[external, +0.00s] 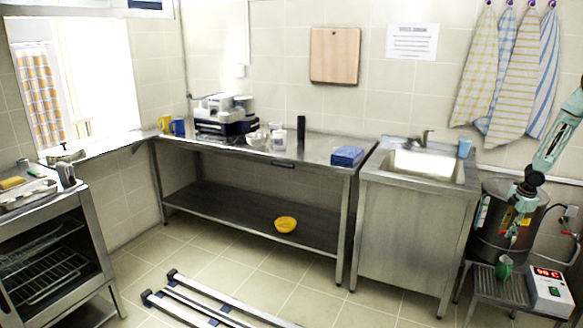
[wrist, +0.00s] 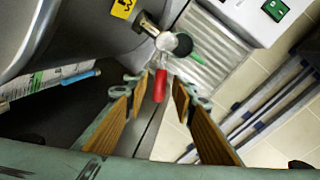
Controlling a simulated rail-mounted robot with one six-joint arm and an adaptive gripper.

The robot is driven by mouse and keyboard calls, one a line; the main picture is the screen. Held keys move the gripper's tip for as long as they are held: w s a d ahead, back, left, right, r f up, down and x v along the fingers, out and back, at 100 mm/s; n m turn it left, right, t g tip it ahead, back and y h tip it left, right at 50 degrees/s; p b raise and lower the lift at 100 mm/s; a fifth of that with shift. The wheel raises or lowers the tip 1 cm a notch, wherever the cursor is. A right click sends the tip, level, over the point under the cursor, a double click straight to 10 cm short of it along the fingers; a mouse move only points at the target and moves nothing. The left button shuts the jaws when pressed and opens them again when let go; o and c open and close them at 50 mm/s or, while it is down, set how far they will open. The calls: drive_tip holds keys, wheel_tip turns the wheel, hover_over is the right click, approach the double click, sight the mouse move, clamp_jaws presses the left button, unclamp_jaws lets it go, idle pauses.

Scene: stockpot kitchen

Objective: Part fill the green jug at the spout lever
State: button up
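The green jug (external: 504,268) stands on the metal stand under the spout of the big steel pot (external: 490,240). In the wrist view only parts of the jug (wrist: 196,50) show past the spout (wrist: 150,28). The red spout lever (wrist: 160,86) points down the picture from the spout. My gripper (wrist: 157,92) is open, with one finger on each side of the lever and a gap on both sides. In the external view my gripper (external: 514,226) is in front of the pot.
A white control box (external: 550,291) with a red display stands right of the jug on the slatted stand (external: 495,289). The steel sink unit (external: 410,230) is left of the pot. Floor rails (external: 215,305) lie on the tiles, with clear floor around them.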

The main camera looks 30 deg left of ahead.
drive_tip(key=shift+r, duration=0.1)
wheel_tip(320, 180, up, 12)
drive_tip(key=s+d, duration=0.1)
drive_tip(key=s, duration=0.1)
drive_tip(key=shift+f, duration=0.2)
idle(0.6)
drive_tip(key=shift+c, duration=0.7)
